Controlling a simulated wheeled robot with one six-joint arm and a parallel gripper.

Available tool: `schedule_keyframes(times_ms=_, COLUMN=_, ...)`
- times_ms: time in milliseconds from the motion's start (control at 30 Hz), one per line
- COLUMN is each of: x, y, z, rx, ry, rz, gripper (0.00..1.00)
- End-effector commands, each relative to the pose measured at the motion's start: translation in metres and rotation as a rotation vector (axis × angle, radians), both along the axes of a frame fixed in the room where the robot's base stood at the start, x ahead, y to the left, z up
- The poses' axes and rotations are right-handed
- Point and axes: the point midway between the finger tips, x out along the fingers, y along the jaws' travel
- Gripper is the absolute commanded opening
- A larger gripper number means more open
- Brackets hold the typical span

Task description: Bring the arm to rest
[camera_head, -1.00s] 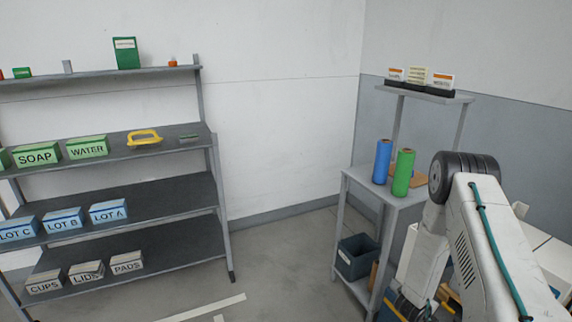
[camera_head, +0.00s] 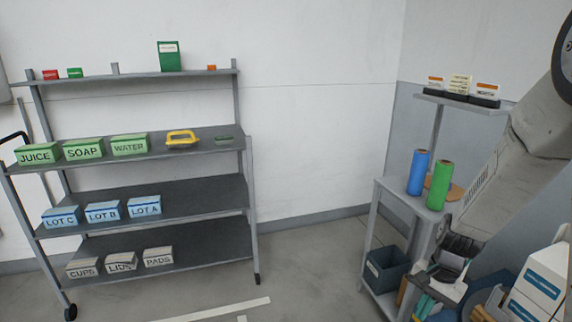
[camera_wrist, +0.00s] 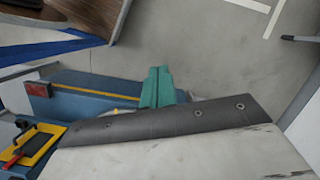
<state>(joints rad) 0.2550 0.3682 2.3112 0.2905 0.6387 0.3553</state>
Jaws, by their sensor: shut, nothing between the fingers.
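My arm comes in from the upper right of the head view and slopes down in front of the small grey stand. My gripper (camera_head: 424,306) is at its lower end, pointing down, low beside the stand. In the wrist view the teal fingers (camera_wrist: 158,86) lie together, shut, with nothing seen between them. A dark-edged pale surface covers the lower part of that view. I cannot tell whether the fingers touch anything.
The stand (camera_head: 395,186) holds a blue roll (camera_head: 418,172) and a green roll (camera_head: 439,185), with a dark bin (camera_head: 386,268) below. White boxes (camera_head: 540,285) stand at the lower right. A wheeled shelf rack (camera_head: 150,201) is at left. Floor between is clear.

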Motion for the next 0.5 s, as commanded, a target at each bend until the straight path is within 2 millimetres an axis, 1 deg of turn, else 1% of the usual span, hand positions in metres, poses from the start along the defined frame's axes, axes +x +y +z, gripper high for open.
schedule_keyframes(times_ms=33, x=-0.01, y=0.008, z=0.025, rx=0.007, ry=-0.006, rz=0.08, gripper=0.0)
schedule_keyframes(times_ms=100, x=-0.027, y=0.016, z=0.054, rx=0.017, ry=-0.002, rz=0.19, gripper=0.0)
schedule_keyframes(times_ms=167, x=-0.042, y=0.023, z=0.077, rx=0.023, ry=0.0, rz=0.277, gripper=0.0)
schedule_keyframes(times_ms=200, x=-0.053, y=0.027, z=0.091, rx=0.025, ry=0.002, rz=0.333, gripper=0.0)
schedule_keyframes(times_ms=267, x=-0.069, y=0.032, z=0.112, rx=0.024, ry=0.002, rz=0.411, gripper=0.0)
schedule_keyframes(times_ms=300, x=-0.08, y=0.035, z=0.125, rx=0.021, ry=0.002, rz=0.462, gripper=0.0)
schedule_keyframes(times_ms=400, x=-0.108, y=0.041, z=0.155, rx=0.008, ry=-0.004, rz=0.574, gripper=0.0)
schedule_keyframes(times_ms=500, x=-0.134, y=0.046, z=0.181, rx=-0.016, ry=-0.016, rz=0.667, gripper=0.0)
